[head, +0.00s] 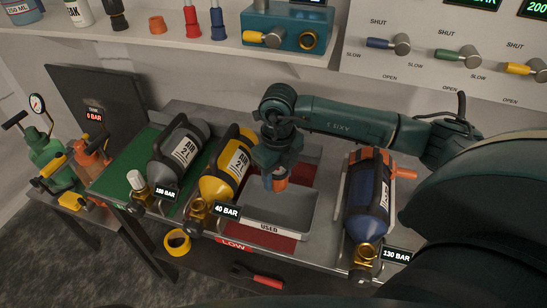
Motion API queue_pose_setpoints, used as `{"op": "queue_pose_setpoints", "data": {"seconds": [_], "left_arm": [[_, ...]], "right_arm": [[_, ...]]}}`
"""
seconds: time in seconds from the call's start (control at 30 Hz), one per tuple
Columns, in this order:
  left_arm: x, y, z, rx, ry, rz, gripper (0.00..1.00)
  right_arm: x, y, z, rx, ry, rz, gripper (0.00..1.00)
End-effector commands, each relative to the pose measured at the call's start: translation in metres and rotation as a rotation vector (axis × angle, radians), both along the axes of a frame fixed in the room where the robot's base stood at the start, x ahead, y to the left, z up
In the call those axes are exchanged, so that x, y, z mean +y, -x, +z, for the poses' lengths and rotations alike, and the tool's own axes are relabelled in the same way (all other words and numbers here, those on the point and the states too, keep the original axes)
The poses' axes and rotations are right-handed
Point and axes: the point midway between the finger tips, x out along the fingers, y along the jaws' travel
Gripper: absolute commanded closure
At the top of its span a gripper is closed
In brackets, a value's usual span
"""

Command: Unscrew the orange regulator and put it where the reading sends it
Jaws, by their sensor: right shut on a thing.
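My right gripper (277,172) reaches in from the right and is shut on a small orange part, which looks like the orange regulator (280,184). It is held over the grey tray marked USED (309,211), near its back left corner; the fingers hide much of it. A grey bottle (180,145) has a 150 BAR display. A yellow bottle (217,185) has a 40 BAR display (227,211). A blue bottle (368,205), with an orange piece (374,163) at its far end, has a 130 BAR display (396,255). My left gripper is not in view.
A red zone marked LOW (233,245) lies under the tray, and a green mat (125,168) lies at left. A dark panel reads 0 BAR (95,117). A shelf (200,42) and valve panel (440,75) are behind.

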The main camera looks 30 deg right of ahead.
Motion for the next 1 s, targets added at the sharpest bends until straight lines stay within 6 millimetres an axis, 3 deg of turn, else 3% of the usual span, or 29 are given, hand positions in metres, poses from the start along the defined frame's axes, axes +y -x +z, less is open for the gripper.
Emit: {"op": "queue_pose_setpoints", "data": {"seconds": [0.27,0.7,1.0], "left_arm": [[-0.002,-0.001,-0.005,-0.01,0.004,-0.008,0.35],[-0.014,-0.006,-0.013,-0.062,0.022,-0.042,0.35],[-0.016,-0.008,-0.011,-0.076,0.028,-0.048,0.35]], "right_arm": [[-0.001,0.0,-0.015,-0.001,0.0,-0.008,0.82],[0.0,0.0,-0.064,-0.001,0.0,-0.005,0.82],[0.0,0.0,-0.073,-0.002,-0.001,-0.005,0.82]]}}
